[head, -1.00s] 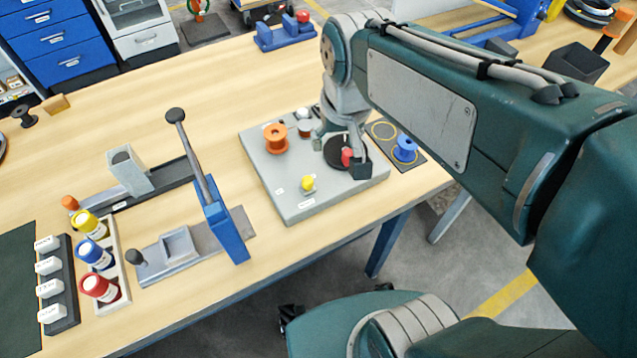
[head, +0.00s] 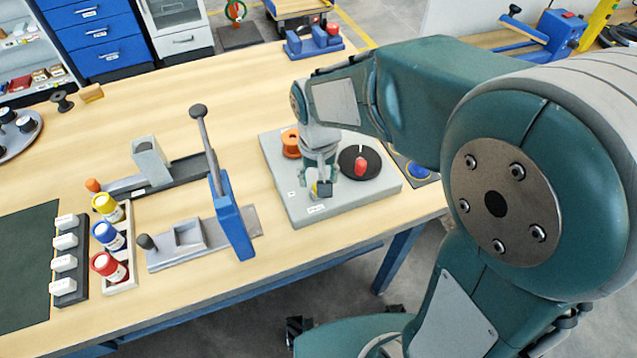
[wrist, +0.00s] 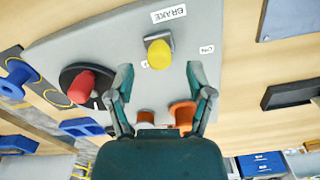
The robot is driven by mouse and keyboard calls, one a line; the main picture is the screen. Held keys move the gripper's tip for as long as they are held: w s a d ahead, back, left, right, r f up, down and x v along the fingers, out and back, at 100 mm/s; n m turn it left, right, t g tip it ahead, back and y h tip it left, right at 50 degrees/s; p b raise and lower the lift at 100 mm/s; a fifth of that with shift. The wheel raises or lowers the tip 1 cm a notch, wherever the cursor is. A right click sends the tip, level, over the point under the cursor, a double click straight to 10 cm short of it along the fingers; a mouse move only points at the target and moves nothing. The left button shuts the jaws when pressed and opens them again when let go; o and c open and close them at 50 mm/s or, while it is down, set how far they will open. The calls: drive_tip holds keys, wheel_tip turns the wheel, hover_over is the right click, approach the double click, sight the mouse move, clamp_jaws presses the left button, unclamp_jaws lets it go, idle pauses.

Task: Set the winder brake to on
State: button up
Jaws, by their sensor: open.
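The yellow brake knob (wrist: 158,53) sits on the grey winder panel (wrist: 95,45), just beyond my fingertips and roughly centred between them in the wrist view. A BRAKE label (wrist: 169,14) is beside it, an ON label (wrist: 207,49) lies to its right, and another label near the knob is partly hidden. My gripper (wrist: 160,80) is open and empty, its two fingers apart. In the head view my gripper (head: 323,188) is low over the front of the panel (head: 370,196) and covers most of the knob.
A red handle (head: 360,166) on a black disc stands right of my gripper. An orange spool (head: 291,143) is behind it on the panel. A blue lever press (head: 235,222) stands to the left. Bare table lies between press and panel.

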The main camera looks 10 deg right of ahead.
sight(300, 201)
drive_tip(key=shift+f, duration=1.45)
clamp_jaws()
drive_tip(key=shift+s+a, duration=0.25)
drive_tip(key=shift+a, duration=0.6)
drive_tip(key=shift+s+a, duration=0.25)
drive_tip(key=shift+a, duration=0.6)
drive_tip(key=shift+d, duration=0.15)
drive_tip(key=shift+c, duration=0.6)
unclamp_jaws()
drive_tip(key=shift+o, duration=0.6)
drive_tip(key=shift+a, duration=0.4)
